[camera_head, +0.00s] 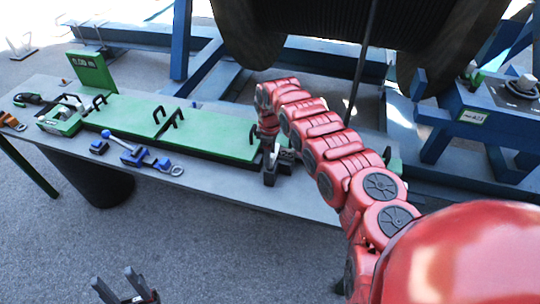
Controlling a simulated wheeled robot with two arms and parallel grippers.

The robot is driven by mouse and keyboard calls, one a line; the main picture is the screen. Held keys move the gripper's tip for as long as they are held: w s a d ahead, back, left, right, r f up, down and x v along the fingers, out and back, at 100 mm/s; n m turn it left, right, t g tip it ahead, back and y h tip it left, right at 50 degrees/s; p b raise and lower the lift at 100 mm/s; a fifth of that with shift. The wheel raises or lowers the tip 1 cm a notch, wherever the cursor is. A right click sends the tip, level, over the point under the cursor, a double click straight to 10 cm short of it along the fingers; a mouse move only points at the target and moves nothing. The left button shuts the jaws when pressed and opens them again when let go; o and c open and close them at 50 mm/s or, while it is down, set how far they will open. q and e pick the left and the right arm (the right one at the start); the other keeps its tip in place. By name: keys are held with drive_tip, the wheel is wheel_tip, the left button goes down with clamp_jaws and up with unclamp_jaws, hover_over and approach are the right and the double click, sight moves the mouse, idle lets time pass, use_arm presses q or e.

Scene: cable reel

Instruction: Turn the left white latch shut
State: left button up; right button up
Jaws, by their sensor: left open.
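No left white latch can be made out; the top of the left blue stand (181,40) is cut off by the picture's upper edge. A pale grey-white fitting (524,84) sits on a dark plate on the right blue stand (455,125), and I cannot tell whether it is a latch. My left gripper (118,284) is at the bottom left, open and empty, in front of the table and far from both stands. My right gripper (274,166) is at the right part of the table, beside the green board; its jaws are too small to read.
The grey table (225,190) carries a long green board (215,140) with black handles, blue tools (140,155) and a green-white box (60,120). The large black reel (320,25) stands behind it. My red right arm crosses the right side.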

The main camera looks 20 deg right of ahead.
drive_tip(key=shift+o, duration=0.4)
drive_tip(key=shift+r, duration=0.25)
wheel_tip(320, 180, up, 17)
drive_tip(key=b, duration=0.4)
drive_tip(key=shift+b, duration=0.3)
drive_tip(key=shift+f, duration=0.15)
